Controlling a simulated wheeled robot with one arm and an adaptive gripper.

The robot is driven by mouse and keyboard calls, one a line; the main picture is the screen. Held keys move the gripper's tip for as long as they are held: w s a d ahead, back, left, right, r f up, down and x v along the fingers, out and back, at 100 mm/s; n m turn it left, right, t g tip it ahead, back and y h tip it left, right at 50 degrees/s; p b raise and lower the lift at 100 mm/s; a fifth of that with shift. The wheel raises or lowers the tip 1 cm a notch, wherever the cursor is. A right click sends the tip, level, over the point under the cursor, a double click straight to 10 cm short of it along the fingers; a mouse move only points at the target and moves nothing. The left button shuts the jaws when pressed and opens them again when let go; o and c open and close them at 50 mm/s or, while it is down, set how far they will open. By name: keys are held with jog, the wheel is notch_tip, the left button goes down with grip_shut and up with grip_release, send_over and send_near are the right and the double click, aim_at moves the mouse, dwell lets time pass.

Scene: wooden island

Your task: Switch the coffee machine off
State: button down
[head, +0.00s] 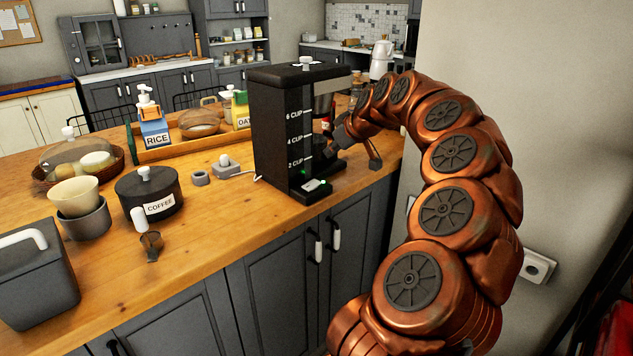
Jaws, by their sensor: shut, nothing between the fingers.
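The black coffee machine (272,130) stands upright on the wooden island top, with white cup marks on its side. At the front of its base is a switch (316,186) with a small green light. My copper arm reaches in from the right. My gripper (322,152) is at the machine's open front, above the base and the switch. It is shut and holds nothing. Its fingertips are dark against the machine, so I cannot tell whether they touch it.
A power socket block (225,166) with a plug and cable lies left of the machine. A coffee canister (148,194), stacked bowls (75,196) and a wooden tray (180,148) with a rice box (154,132) stand farther left. A wall (535,130) rises at the right.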

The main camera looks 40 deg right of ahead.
jog(key=shift+w+a, duration=0.1)
jog(key=p, duration=0.3)
send_over(317, 184)
jog(key=f, duration=0.6)
jog(key=shift+a+f, duration=0.3)
jog(key=f, duration=0.3)
jog(key=shift+w+d+p, duration=0.1)
jog(key=shift+d+p, duration=0.1)
jog(key=shift+p, duration=0.15)
jog(key=shift+d+f, duration=0.15)
jog(key=shift+f, duration=0.5)
